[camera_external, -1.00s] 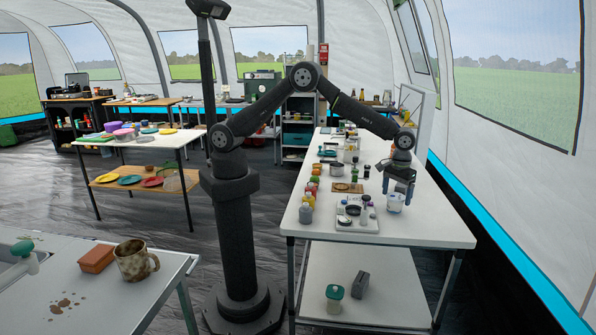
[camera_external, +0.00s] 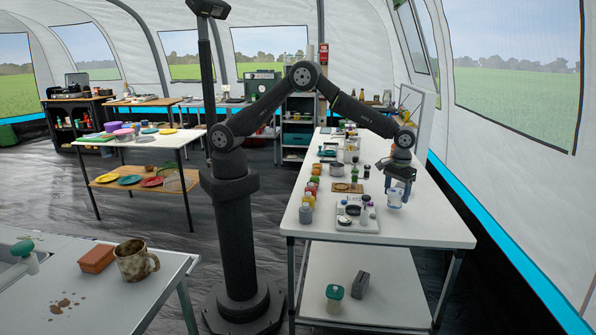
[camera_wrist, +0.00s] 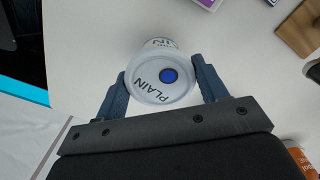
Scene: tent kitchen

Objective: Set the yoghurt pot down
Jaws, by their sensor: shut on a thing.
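The yoghurt pot (camera_wrist: 161,80) is white, with PLAIN and a blue dot on its lid. In the wrist view it sits between the two fingers of my gripper (camera_wrist: 164,88), which is shut on it with one finger against each side. Part of its side shows beyond the lid, so it looks tilted to the wrist camera. In the external view the pot (camera_external: 394,198) is below my gripper (camera_external: 397,191), over the right side of the white table (camera_external: 425,225). I cannot tell whether its base touches the tabletop.
A white tray (camera_external: 343,226) with small items lies left of the pot. A wooden board (camera_external: 346,188), a metal pan (camera_external: 337,170) and several bottles stand further left and back. The table's front right area is bare. In the wrist view an orange-labelled container (camera_wrist: 301,160) shows at lower right.

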